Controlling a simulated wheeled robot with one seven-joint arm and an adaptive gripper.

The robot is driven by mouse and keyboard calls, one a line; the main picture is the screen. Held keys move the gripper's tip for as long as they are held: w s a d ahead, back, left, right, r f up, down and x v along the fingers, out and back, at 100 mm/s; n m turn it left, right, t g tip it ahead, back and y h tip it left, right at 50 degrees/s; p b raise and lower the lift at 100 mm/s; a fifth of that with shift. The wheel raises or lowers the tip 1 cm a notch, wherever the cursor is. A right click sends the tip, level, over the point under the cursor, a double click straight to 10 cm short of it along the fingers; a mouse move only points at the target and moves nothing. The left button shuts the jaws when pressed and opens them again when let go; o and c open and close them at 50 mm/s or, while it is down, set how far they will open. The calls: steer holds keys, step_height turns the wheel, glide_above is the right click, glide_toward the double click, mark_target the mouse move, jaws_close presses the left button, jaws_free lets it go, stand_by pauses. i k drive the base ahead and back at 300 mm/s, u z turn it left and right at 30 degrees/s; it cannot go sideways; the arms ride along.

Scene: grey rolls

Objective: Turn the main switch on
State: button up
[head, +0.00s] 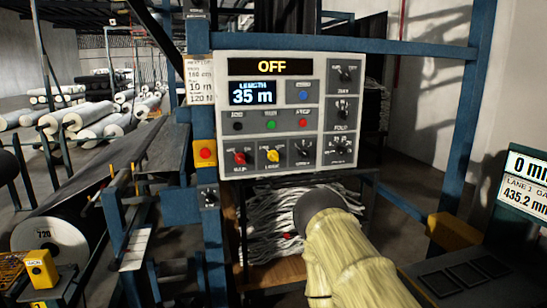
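The control panel (313,115) is a pale box on a blue frame, facing me, with a display reading OFF (271,66) at its top. A red rotary knob (239,157) is at its lower left and a yellow rotary knob (272,155) is beside it. The small labels under them are too blurred to read surely, so I cannot tell which control is the main switch. My arm, in a pale yellow sleeve with a dark rounded end, rises from the lower right to below the panel. My gripper's fingers do not show.
A length display (253,93) reads 35 m. Black, green and red buttons sit below it; black selector knobs line the right side. A yellow box with a red button (205,152) is on the left post. A shelf of pale strands (270,225) is below. White rolls lie far left.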

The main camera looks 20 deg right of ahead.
mark_target(240, 158)
steer(key=z, duration=0.1)
steer(key=k, duration=1)
steer(key=u, duration=0.7)
steer(key=i, duration=1.5)
steer(key=z, duration=0.65)
